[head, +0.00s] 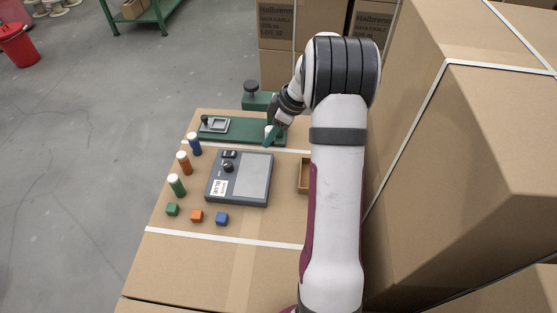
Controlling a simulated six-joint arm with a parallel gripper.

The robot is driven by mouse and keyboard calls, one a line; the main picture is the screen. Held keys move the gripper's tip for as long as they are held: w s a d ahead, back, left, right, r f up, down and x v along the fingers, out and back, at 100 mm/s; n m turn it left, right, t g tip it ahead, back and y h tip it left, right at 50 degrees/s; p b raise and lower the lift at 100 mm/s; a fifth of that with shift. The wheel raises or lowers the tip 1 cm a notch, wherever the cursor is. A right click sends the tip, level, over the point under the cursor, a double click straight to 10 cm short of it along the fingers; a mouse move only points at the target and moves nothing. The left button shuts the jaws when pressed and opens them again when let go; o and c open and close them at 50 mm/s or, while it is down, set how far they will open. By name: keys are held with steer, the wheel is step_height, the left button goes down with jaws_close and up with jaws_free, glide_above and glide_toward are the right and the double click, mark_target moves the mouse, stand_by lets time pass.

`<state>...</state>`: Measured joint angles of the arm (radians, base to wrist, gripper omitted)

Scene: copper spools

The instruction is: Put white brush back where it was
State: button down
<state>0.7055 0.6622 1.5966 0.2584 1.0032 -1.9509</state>
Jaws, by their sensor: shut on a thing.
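My gripper (273,133) is at the right part of the green plate (240,131), just beyond the grey device. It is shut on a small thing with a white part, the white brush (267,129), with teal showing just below. The brush is small and partly covered by the fingers, so its exact shape and whether it touches the plate cannot be told. Three cylinders with white tops stand in a row at the left: blue (195,147), orange (184,165) and green (177,187).
A grey device (240,178) with a dark knob and a label lies mid-surface. Green (172,209), orange (196,216) and blue (222,218) cubes lie in front. A wooden tray (303,175) is partly hidden by my arm. Large cartons (470,150) rise at the right.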

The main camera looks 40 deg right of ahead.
glide_above(282, 158)
steer(key=s, duration=0.1)
steer(key=f, duration=1.1)
steer(key=shift+d, duration=0.4)
steer(key=shift+f, duration=0.1)
steer(key=c, duration=0.6)
jaws_free()
